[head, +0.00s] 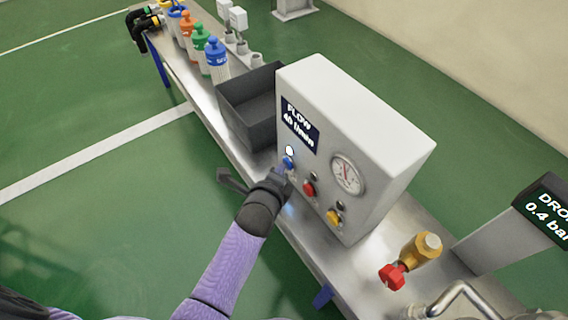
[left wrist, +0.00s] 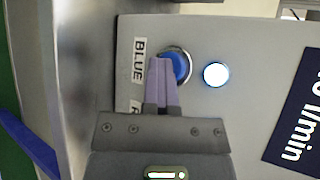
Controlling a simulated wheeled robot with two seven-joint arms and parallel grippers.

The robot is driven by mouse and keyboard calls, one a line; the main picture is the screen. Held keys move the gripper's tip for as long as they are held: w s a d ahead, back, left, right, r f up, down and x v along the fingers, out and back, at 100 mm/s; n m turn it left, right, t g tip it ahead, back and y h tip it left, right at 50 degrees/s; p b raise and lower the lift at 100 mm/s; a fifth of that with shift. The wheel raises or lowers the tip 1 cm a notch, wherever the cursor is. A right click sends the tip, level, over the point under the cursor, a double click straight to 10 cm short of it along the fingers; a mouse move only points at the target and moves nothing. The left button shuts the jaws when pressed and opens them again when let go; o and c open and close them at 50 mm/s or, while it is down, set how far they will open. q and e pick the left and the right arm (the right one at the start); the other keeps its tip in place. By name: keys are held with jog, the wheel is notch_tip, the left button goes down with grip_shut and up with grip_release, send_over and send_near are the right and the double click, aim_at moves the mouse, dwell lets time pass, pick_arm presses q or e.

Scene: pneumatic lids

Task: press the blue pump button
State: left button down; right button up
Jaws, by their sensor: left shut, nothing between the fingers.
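The blue pump button (head: 288,163) is on the front of a grey control box (head: 390,130), at the left end of a row of buttons. In the left wrist view the blue button (left wrist: 180,66) sits beside a BLUE label (left wrist: 139,60), with a lit white lamp (left wrist: 216,74) next to it. My left gripper (head: 283,172) is shut and empty, its fingertips at the button. In the left wrist view the fingertips (left wrist: 163,64) overlap the button's edge; I cannot tell whether they touch it. My right gripper is not in view.
A red button (head: 309,188) and a yellow button (head: 333,217) are on the same panel, with a gauge (head: 347,175) and a flow display (head: 299,124). A black bin (head: 250,104) stands left of the box. A red-handled valve (head: 393,276) is at the right.

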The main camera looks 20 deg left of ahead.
pick_arm(q)
jog(key=s+a+p, duration=0.3)
jog(key=s, duration=0.1)
jog(key=shift+s+a, duration=0.35)
jog(key=shift+a, duration=0.05)
